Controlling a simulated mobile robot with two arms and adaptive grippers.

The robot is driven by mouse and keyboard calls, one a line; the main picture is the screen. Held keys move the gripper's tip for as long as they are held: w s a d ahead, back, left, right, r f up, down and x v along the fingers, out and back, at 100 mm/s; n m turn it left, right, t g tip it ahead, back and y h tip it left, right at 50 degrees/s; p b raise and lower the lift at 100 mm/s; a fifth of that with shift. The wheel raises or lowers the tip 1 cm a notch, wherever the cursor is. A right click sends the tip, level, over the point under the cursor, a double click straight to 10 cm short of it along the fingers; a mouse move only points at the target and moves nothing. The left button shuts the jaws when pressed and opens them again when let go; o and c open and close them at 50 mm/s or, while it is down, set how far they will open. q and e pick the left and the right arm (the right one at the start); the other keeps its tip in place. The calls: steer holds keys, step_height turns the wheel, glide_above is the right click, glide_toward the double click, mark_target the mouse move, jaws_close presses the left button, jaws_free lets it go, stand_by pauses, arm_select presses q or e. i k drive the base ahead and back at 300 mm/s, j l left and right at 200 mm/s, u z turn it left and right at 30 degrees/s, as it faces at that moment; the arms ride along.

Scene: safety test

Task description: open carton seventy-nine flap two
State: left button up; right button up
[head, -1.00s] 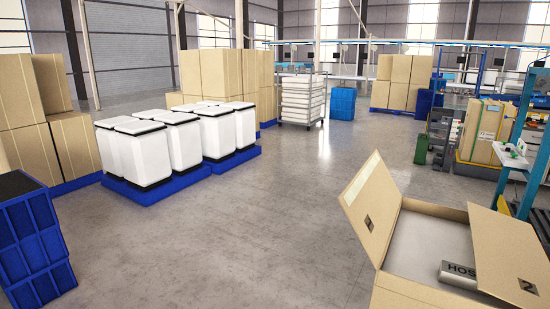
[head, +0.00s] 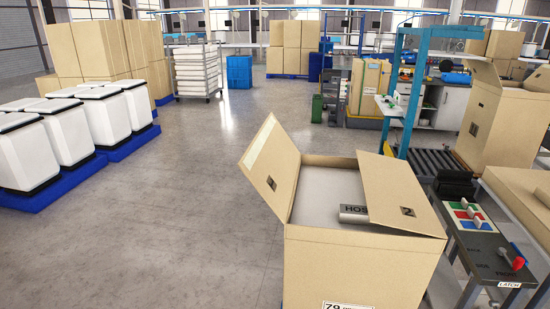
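Carton seventy-nine (head: 350,265) stands at the lower middle right, with a "79" label (head: 347,305) cut off by the bottom edge. Its left flap (head: 270,165) stands up and leans outward. Its right flap (head: 395,195) bears a small dark mark (head: 407,211), too small to read surely here; it read "2" earlier. This flap slants inward over the right part of the opening. Inside is a pale surface and a grey piece marked "HOS" (head: 353,213), partly hidden by the flap. Neither of my grippers is in view.
A control table (head: 480,245) with coloured buttons and a red-knobbed lever (head: 518,263) stands right of the carton. Another open carton (head: 505,125) stands behind it near a roller conveyor (head: 432,160). White bins (head: 105,115) stand left. The floor (head: 180,215) left of the carton is clear.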

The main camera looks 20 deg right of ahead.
mark_target(394, 198)
steer(key=z, duration=1.5)
